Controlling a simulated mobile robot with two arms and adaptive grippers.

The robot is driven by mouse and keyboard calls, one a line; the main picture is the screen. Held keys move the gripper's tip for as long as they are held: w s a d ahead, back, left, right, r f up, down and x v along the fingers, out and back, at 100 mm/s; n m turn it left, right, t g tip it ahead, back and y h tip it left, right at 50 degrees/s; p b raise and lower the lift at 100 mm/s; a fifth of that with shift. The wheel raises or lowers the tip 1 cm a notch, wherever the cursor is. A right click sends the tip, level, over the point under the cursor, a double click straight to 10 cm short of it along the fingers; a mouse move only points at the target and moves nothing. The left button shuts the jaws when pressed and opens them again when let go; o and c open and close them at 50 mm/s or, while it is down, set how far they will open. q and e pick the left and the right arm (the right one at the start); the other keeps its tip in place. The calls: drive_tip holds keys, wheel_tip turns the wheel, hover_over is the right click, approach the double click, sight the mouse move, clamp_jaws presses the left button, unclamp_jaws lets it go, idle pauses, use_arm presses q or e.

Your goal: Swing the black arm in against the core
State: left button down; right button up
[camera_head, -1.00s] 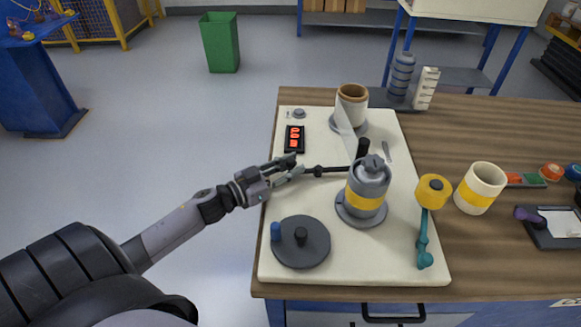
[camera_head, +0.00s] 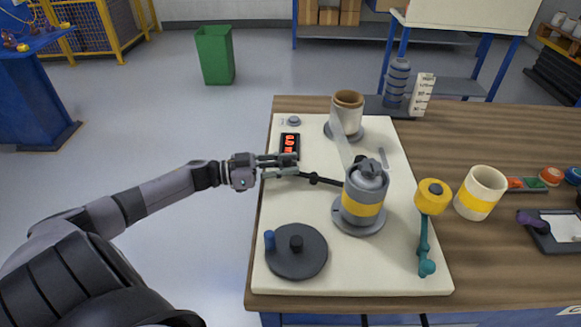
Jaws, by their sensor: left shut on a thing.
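The black arm (camera_head: 322,181) is a thin jointed bar on the cream board. It runs from my left gripper (camera_head: 294,165) rightward to the core (camera_head: 364,195), a grey cylinder with a yellow band on a round grey base. The arm's far end is hidden behind the core, so I cannot tell whether it touches. My left gripper is shut on the arm's left end, near the board's left edge. A pale film strip (camera_head: 342,148) runs from the white roll (camera_head: 346,115) down to behind the core. My right gripper is not in view.
A dark round disc with a blue peg (camera_head: 296,252) lies front left on the board (camera_head: 345,275). A teal arm with a yellow roller (camera_head: 432,197) stands right of the core. A cream-and-yellow roll (camera_head: 480,192) stands farther right.

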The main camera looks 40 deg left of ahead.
use_arm(q)
drive_tip(key=shift+s+d+f, duration=0.1)
drive_tip(key=shift+s+f, duration=0.05)
drive_tip(key=shift+f, duration=0.15)
drive_tip(key=c, duration=1.3)
unclamp_jaws()
drive_tip(key=shift+c, duration=0.2)
drive_tip(key=shift+s+a+f, duration=0.1)
drive_tip(key=shift+s+a, duration=0.1)
drive_tip(key=v, duration=1.1)
drive_tip(key=shift+a+r, duration=0.15)
drive_tip(key=shift+r, duration=0.3)
